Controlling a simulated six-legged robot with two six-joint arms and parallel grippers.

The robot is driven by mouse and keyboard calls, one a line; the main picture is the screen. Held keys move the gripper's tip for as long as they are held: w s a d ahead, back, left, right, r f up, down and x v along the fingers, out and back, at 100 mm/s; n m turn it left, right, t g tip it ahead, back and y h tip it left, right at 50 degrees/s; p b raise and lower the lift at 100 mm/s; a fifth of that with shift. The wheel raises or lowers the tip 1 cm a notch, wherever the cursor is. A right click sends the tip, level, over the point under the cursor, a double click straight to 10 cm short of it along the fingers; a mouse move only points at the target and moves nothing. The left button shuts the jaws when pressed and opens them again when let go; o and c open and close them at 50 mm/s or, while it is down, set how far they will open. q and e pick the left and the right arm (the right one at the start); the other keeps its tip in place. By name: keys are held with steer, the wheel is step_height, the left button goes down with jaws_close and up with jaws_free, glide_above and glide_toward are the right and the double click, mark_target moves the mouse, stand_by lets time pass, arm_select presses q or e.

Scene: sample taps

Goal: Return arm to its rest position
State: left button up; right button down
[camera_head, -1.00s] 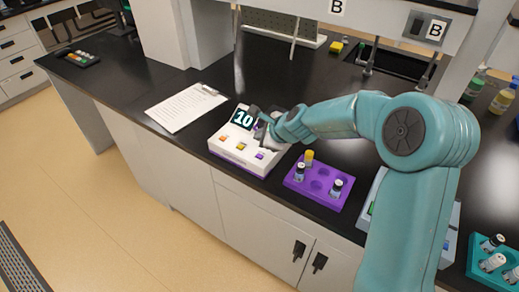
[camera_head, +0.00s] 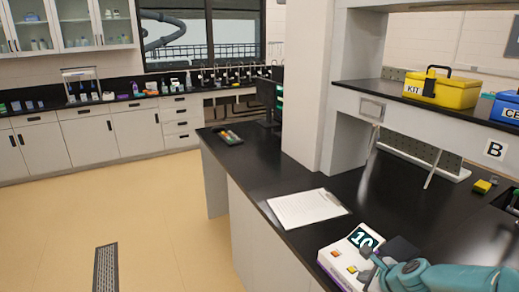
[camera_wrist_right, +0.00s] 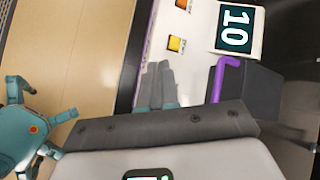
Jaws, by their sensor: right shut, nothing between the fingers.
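My right arm (camera_head: 440,277) comes in at the lower right of the head view. Its gripper (camera_head: 372,259) is shut and empty, over or beside a white device with a dark "10" display (camera_head: 338,262). I cannot tell whether they touch. In the right wrist view, the grey fingers (camera_wrist_right: 160,78) are together near the device's white top (camera_wrist_right: 195,55), with the display (camera_wrist_right: 236,28) above right. My left gripper is not in view.
A pillar and a shelf with a yellow kit box (camera_head: 440,88) stand at the right. The floor (camera_head: 150,215) at the left is open.

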steer(key=s+a+f+n+g+y, duration=0.1)
steer(key=s+a+f+n+g, duration=0.1)
steer(key=s+a+f, duration=0.5)
steer(key=s+a+f+n+g+y, duration=0.1)
steer(key=s+a+f+n+g, duration=0.3)
steer(key=f, duration=0.6)
steer(key=s+a+f+n+g, duration=0.1)
steer(key=s+a+f+n, duration=0.3)
steer(key=s+n, duration=0.4)
steer(key=s+a+f+n+g, duration=0.1)
steer(key=s+a+f+n, duration=0.3)
steer(key=s+n, duration=0.5)
steer(key=shift+a+n+y+b, duration=0.3)
steer(key=shift+a+b, duration=0.15)
steer(key=shift+a, duration=0.25)
